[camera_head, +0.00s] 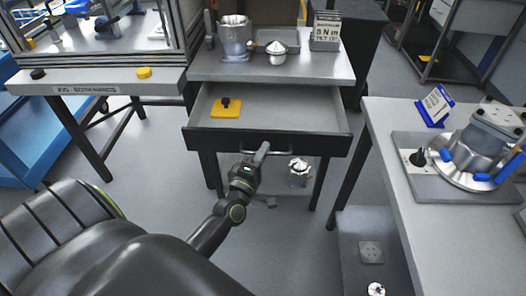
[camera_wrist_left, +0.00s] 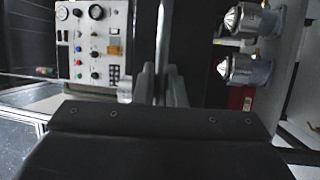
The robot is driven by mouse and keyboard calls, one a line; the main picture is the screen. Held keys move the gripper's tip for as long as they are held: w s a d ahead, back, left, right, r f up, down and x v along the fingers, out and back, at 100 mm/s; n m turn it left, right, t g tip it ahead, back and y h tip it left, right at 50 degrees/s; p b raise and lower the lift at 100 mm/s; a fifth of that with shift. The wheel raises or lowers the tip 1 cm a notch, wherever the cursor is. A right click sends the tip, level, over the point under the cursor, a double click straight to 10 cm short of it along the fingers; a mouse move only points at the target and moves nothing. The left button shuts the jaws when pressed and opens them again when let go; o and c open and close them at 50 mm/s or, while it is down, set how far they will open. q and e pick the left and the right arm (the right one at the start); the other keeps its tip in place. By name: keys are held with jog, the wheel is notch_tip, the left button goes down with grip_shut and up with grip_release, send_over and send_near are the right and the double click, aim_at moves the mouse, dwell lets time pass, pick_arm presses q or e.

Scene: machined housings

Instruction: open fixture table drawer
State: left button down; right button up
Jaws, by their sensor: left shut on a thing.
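The fixture table (camera_head: 320,66) stands at the centre of the head view. Its drawer (camera_head: 300,141) is pulled out, and its inside shows from above. A yellow block with a black knob (camera_head: 227,108) lies in the drawer at the left. A bar handle (camera_head: 285,153) runs along the drawer front. My left gripper (camera_head: 262,151) is at this handle and shut on it. In the left wrist view the fingers (camera_wrist_left: 161,82) close around the thin upright-looking bar (camera_wrist_left: 162,30). My right gripper is in neither view.
A metal housing (camera_head: 236,40), a small conical part (camera_head: 276,51) and a sign stand on the tabletop. A right-hand bench (camera_head: 455,240) carries a round fixture (camera_head: 470,160). A left bench (camera_head: 110,83) stands close by. Another conical part (camera_head: 299,170) is below the drawer.

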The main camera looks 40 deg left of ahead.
pick_arm(q)
jog(key=shift+w, duration=0.1)
jog(key=c, duration=1.5)
grip_release()
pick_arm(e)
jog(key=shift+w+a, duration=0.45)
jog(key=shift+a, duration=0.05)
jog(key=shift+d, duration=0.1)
